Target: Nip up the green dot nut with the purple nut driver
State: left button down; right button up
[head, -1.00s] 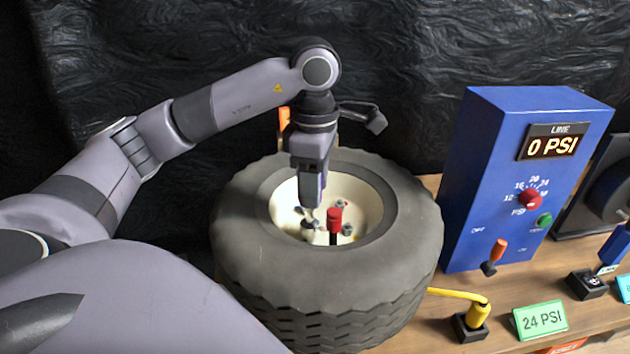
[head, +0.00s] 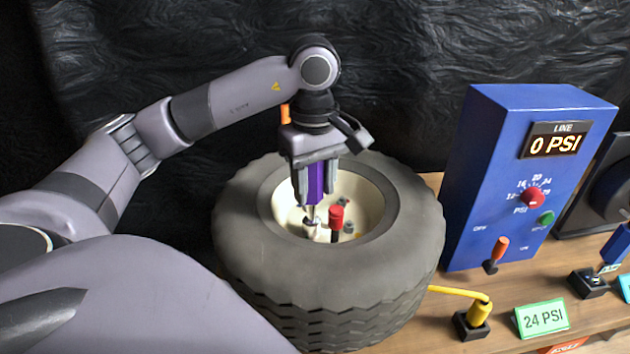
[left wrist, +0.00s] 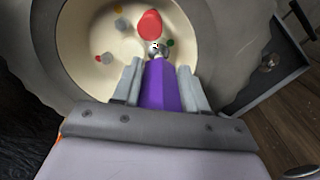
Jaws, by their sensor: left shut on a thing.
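My left gripper (head: 316,192) is shut on the purple nut driver (head: 316,182), which points down into the wheel. In the left wrist view the purple driver (left wrist: 160,84) sits between the two fingers of the left gripper (left wrist: 159,72). Its metal socket (left wrist: 157,48) is down at the hub face, right beside the green dot (left wrist: 170,42). The nut by that dot is hidden by the socket or under it; I cannot tell whether it is seated. My right gripper is not in view.
A red-capped post (head: 336,215) stands close beside the driver inside the cream rim (head: 370,205). Other nuts show by a red dot (left wrist: 98,58) and a yellow dot (left wrist: 117,9). The tyre (head: 250,240) surrounds them. A blue pressure box (head: 480,180) stands to the right.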

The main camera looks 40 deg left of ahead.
pick_arm(q)
jog(key=shift+s+m, duration=0.1)
jog(key=shift+m, duration=1)
jog(key=shift+r+p, duration=2.5)
jog(key=shift+r, duration=0.85)
